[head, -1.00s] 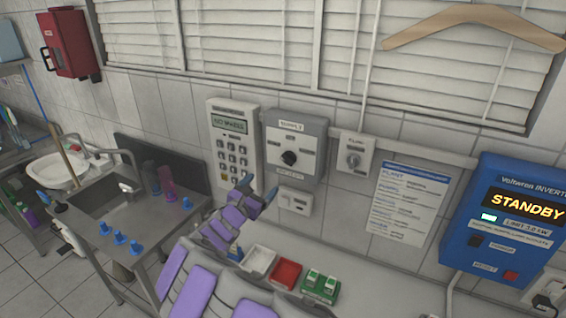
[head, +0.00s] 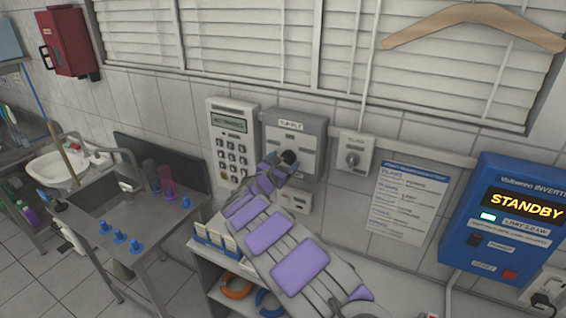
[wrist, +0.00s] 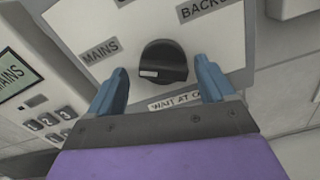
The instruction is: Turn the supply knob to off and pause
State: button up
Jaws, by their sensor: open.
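The supply knob (head: 289,157) is black and round, on the grey supply box (head: 309,130) on the wall. In the wrist view the knob (wrist: 163,58) sits ahead of and between the two blue fingertips, with a small white mark on its lower left. The plate around it reads MAINS (wrist: 99,51) on the left and BACKU... (wrist: 199,14) on the right, cut off; a label above is mostly out of frame. My gripper (head: 281,167) is open in front of the knob, with a gap on each side; I cannot tell how far the fingers overlap it in depth.
A keypad panel (head: 233,150) is close to the left of the box. A small switch box (head: 355,153) and a notice (head: 411,200) are to the right. A small white unit (head: 295,199) sits below. The blue inverter (head: 512,212) reads STANDBY.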

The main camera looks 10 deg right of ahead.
jog(key=shift+d, duration=0.35)
jog(key=shift+c, duration=0.8)
jog(key=shift+a, duration=0.1)
jog(key=c, duration=0.9)
jog(key=shift+m+b, duration=0.3)
jog(key=shift+b, duration=0.3)
jog(key=m+b, duration=0.1)
jog(key=b, duration=0.2)
jog(key=m+b, duration=0.2)
jog(key=b, duration=0.1)
jog(key=shift+f+m, duration=0.25)
jog(key=shift+m, duration=0.05)
jog(key=m+b, duration=0.4)
jog(key=b, duration=0.2)
jog(key=m+b, duration=0.3)
jog(key=shift+r+b, duration=0.1)
jog(key=shift+b, duration=0.3)
jog(key=shift+m, duration=0.4)
